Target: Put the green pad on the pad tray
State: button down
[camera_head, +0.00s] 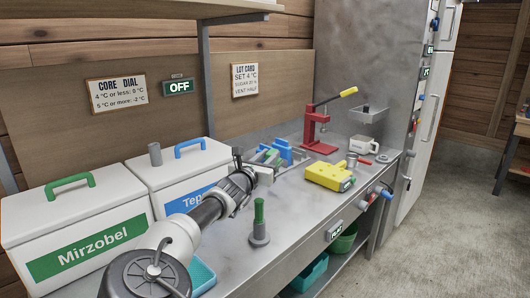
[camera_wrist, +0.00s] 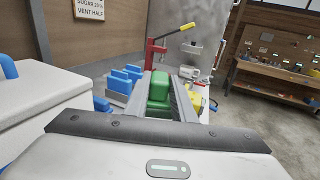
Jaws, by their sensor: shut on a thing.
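In the wrist view a green pad (camera_wrist: 159,92) sits between the two fingers of my gripper (camera_wrist: 163,82), which is shut on it. In the head view my gripper (camera_head: 268,165) is over the bench, in front of blue block-like pieces (camera_head: 281,151). I cannot make out the green pad there. The blue pieces also show in the wrist view (camera_wrist: 123,80), just left of the fingers. A teal tray (camera_head: 203,277) lies at the near edge of the bench, partly hidden by my arm. I cannot tell for certain which thing is the pad tray.
A green-handled tool (camera_head: 259,220) stands near the front edge. A yellow device (camera_head: 328,176), a red press (camera_head: 312,130) and a white mug (camera_head: 362,145) stand further right. Two white boxes, the Mirzobel one (camera_head: 60,215) and a blue-labelled one (camera_head: 180,165), line the left.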

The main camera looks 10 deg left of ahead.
jog(key=s+d+f+m+g+h, duration=0.3)
jog(key=s+d+f+h, duration=0.1)
jog(key=s+d+f, duration=0.6)
jog(key=s+d+f+m+g+h, duration=0.3)
jog(key=s+d+f+h, duration=0.2)
jog(key=s+d+f, duration=0.4)
jog(key=s+d, duration=0.4)
jog(key=s, duration=0.4)
jog(key=shift+f+m, duration=0.35)
jog(key=shift+m, duration=0.05)
jog(key=shift+w+a, duration=0.1)
